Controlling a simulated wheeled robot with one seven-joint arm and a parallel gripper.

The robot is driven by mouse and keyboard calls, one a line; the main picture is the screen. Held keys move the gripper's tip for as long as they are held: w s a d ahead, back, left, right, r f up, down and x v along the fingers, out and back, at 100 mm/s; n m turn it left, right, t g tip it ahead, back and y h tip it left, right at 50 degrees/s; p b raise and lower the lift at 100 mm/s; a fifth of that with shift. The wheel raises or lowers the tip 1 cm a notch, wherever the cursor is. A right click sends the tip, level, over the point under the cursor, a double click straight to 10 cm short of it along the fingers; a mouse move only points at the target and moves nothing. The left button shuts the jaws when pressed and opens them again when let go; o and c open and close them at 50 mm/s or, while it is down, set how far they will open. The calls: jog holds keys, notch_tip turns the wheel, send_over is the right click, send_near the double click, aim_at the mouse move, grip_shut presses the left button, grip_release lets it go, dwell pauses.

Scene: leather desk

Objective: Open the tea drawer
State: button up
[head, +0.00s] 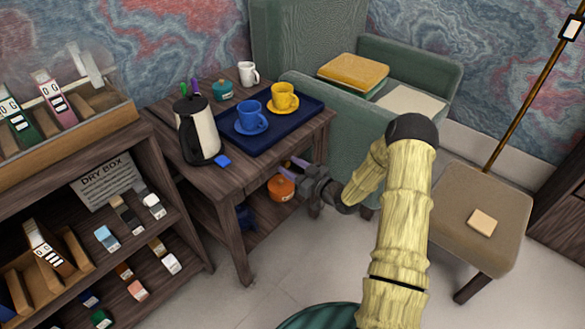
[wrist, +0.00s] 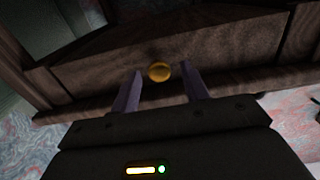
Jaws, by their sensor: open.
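The tea drawer's dark wooden front (wrist: 95,75) fills the upper part of the wrist view, with a round brass knob (wrist: 159,72) at its middle. The drawer looks shut. My gripper (wrist: 161,82) is open, with one purple finger on either side of the knob. I cannot tell whether either finger touches it. In the head view my gripper (head: 291,164) is low at the right side of the wooden tea table (head: 215,180), just under its top. The knob is hidden there.
On the tabletop are a black-and-cream kettle (head: 200,132) and a navy tray (head: 262,140) with blue and yellow cups. An orange pot (head: 281,188) sits below my gripper. A green armchair (head: 345,125) and a stool (head: 485,210) stand nearby. Floor in front is clear.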

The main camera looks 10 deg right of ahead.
grip_shut()
